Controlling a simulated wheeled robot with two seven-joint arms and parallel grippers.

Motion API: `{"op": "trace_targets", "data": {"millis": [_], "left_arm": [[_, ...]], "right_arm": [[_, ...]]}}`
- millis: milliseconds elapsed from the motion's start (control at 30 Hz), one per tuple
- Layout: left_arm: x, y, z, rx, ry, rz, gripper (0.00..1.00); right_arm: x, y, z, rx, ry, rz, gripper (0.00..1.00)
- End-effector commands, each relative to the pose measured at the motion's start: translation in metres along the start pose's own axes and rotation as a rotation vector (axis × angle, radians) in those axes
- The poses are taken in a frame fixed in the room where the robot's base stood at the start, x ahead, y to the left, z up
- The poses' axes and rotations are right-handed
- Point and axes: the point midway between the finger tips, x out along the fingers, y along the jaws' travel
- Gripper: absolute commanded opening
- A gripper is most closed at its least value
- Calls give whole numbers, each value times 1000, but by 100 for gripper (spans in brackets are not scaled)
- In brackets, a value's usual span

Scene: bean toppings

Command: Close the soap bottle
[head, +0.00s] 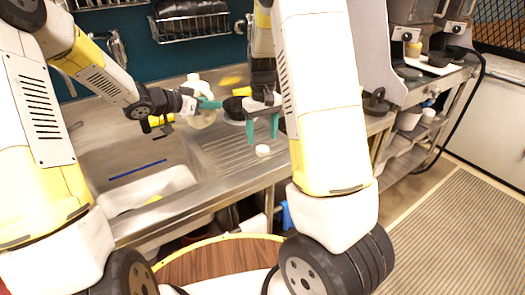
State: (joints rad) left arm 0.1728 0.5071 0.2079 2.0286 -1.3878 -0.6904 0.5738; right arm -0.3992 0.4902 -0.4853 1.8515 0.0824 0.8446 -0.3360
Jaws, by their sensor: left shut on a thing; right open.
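A white soap bottle (202,119) stands at the back of the steel counter, right of the sink. My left gripper (207,104) reaches it from the left, and its green fingers are shut on the bottle. The bottle is partly covered by the fingers, and its opening cannot be made out. A small round white piece, which looks like the cap (263,150), lies on the ridged drainboard near the front edge. My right gripper (262,127) points down just above and behind this piece in the picture, with its green fingers apart and nothing seen between them.
The sink basin (150,188) is at the left, with a blue strip across it. Dark bowls (234,108) and a yellow item (231,80) are behind the grippers. A wire rack (190,27) hangs on the wall. The ridged drainboard (215,160) is mostly clear.

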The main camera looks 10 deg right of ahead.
Motion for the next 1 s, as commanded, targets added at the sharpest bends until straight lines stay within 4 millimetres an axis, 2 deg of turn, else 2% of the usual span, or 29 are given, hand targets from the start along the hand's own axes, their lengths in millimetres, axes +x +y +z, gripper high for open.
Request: {"op": "trace_targets", "data": {"millis": [67, 400, 833, 1000], "left_arm": [[0, 0, -2, 3, 3, 0, 0], [0, 0, -2, 3, 3, 0, 0], [0, 0, -2, 3, 3, 0, 0], [0, 0, -2, 3, 3, 0, 0]], "right_arm": [[4, 0, 0, 0, -2, 0, 64], [47, 2, -2, 0, -2, 0, 64], [52, 2, -2, 0, 0, 0, 64], [52, 2, -2, 0, 0, 0, 30]]}}
